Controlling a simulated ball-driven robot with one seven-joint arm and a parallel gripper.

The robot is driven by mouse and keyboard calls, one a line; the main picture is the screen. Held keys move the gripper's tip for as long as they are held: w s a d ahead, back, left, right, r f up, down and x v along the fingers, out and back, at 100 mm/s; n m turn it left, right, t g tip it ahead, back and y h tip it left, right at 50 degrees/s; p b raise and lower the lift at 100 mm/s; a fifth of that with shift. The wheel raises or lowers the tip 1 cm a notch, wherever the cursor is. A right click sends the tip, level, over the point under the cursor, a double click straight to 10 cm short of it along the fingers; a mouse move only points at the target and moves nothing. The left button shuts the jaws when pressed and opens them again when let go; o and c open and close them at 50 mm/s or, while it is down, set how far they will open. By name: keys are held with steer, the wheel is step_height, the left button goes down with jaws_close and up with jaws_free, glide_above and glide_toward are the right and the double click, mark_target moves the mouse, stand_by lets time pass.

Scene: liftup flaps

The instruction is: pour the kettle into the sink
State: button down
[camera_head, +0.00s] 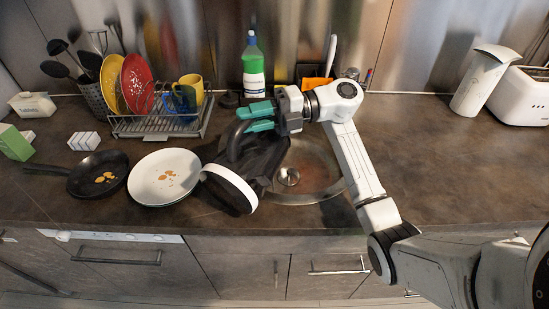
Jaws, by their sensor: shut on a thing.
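The kettle (263,156) is black with a white band (229,188) around one end. It is tipped well over on its side, with the white-banded end toward the front left. It is at the left part of the round metal sink (318,160) and covers part of it. The sink's drain shows to the right of the kettle. My gripper (246,118), with teal fingers, is shut on the kettle near its dark handle at the back left. The exact grip and the spout are hard to make out. No flowing water can be seen.
A white plate (150,190) with food scraps and a black pan (84,185) lie left of the kettle. Behind are a dish rack (150,126) and a green bottle (253,75). A white jug (482,82) and toaster (522,98) stand far right. The right counter is clear.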

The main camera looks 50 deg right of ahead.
steer(key=shift+d+m+y, duration=0.3)
steer(key=shift+d, duration=0.35)
stand_by(0.5)
steer(key=shift+r, duration=0.1)
